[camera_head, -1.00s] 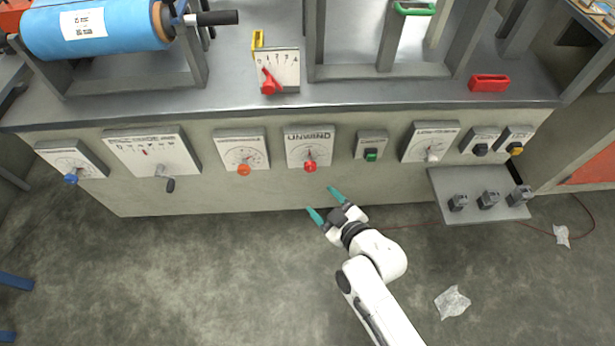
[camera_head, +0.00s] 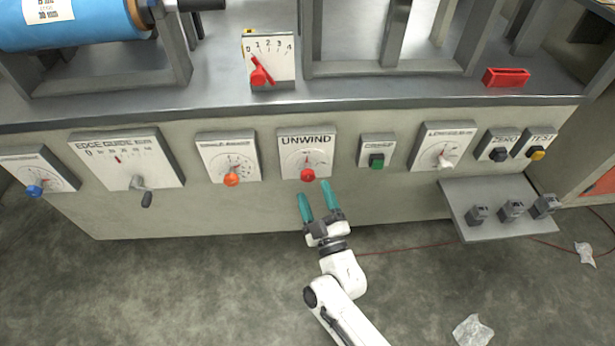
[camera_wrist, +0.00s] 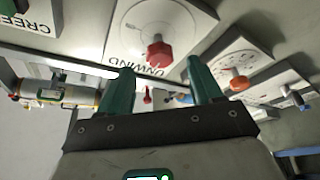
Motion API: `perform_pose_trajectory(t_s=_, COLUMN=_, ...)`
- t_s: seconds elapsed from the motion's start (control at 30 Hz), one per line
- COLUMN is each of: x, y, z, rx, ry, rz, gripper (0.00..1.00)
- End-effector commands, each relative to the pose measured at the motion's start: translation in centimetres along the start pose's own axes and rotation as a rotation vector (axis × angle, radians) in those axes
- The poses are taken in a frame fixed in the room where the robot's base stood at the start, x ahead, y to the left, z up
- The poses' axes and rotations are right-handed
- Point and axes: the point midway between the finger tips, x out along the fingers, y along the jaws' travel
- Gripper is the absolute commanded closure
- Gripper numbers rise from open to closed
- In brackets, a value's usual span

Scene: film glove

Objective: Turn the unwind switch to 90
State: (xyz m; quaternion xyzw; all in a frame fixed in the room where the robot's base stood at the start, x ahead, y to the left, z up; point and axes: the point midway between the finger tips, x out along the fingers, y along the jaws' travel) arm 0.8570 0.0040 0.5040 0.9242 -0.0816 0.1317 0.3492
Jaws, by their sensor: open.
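The UNWIND switch is a white dial plate (camera_head: 318,153) with a red knob (camera_head: 308,175), on the front of the machine near the middle. A thin red pointer rises from the knob, near straight up. My gripper (camera_head: 319,201) has teal fingers, is open and empty, and points at the panel just below the red knob, apart from it. In the wrist view, the red knob (camera_wrist: 159,53) shows upside down beyond and between the fingers (camera_wrist: 163,82), with the UNWIND lettering below it. The numbers on the dial are too small to read.
An orange-knob dial (camera_head: 231,178) sits left of UNWIND and a green button (camera_head: 376,160) right of it. Farther right, a small grey shelf (camera_head: 470,220) juts out with several grey blocks. The floor before the panel is mostly clear.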

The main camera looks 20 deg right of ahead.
Motion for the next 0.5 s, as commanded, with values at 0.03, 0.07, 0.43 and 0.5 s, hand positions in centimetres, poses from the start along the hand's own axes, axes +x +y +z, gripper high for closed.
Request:
perform_pose_trajectory(t_s=0.03, x=1.1, y=-0.1, z=0.1, rx=0.001, ry=0.001, rz=0.003, gripper=0.35)
perform_pose_trajectory(t_s=0.07, x=1.6, y=-0.1, z=0.1, rx=0.001, ry=0.001, rz=0.003, gripper=0.35)
perform_pose_trajectory(t_s=0.43, x=5.9, y=0.0, z=0.1, rx=0.0, ry=-0.001, rz=0.0, gripper=0.35)
perform_pose_trajectory(t_s=0.5, x=6.1, y=0.0, z=0.1, rx=0.0, ry=-0.001, rz=-0.001, gripper=0.35)
